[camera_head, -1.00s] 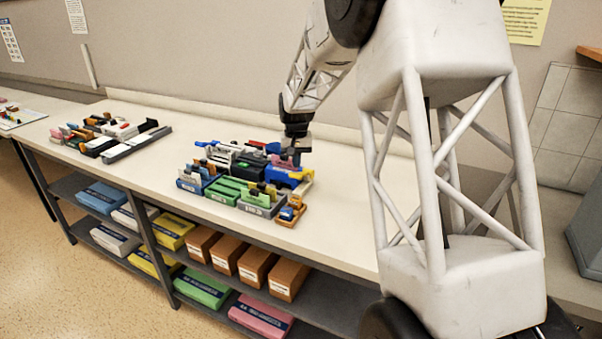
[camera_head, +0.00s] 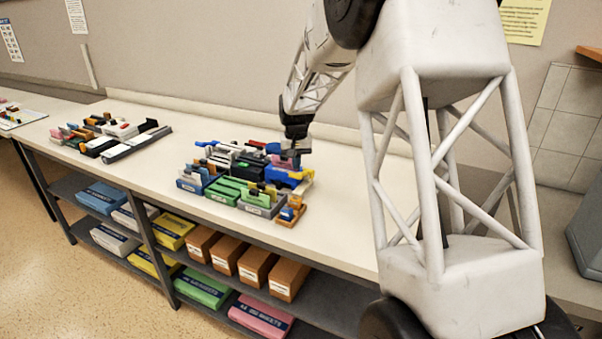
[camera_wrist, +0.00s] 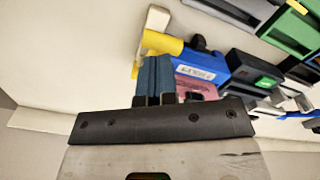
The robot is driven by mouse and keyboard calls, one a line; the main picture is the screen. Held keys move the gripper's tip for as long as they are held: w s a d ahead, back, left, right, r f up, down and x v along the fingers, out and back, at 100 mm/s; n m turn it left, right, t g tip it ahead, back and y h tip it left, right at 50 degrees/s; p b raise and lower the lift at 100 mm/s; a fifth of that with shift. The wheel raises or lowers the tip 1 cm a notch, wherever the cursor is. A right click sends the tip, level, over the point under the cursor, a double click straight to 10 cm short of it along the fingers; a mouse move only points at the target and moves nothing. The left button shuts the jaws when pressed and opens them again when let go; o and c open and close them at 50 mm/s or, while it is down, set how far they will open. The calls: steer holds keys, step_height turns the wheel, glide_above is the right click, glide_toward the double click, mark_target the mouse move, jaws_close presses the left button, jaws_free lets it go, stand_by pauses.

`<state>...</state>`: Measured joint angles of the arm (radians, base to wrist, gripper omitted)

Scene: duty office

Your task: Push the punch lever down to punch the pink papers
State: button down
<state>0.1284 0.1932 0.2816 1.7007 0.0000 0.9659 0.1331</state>
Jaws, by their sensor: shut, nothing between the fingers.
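A blue punch (camera_head: 283,178) with yellow end parts stands at the right end of a cluster of desk devices on the counter. In the wrist view the blue punch body (camera_wrist: 212,64) carries a white label. A yellow cylinder with a pale bar, seemingly its lever (camera_wrist: 160,42), sticks out at its left end. Pink papers (camera_wrist: 197,90) lie at the punch, partly hidden by my gripper. My gripper (camera_head: 293,164) is shut and empty, close above the punch. Its blue-grey fingers (camera_wrist: 154,76) overlap the punch's near side in the wrist view; contact cannot be told.
Green and grey devices (camera_head: 240,192) stand close on the left of the punch. A small orange-and-blue item (camera_head: 290,212) sits in front. Another device group (camera_head: 110,138) is farther left. The counter (camera_head: 345,215) is clear to the right.

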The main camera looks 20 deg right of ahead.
mark_target(296, 173)
steer(key=shift+f, duration=3.15)
steer(key=shift+r, duration=5.6)
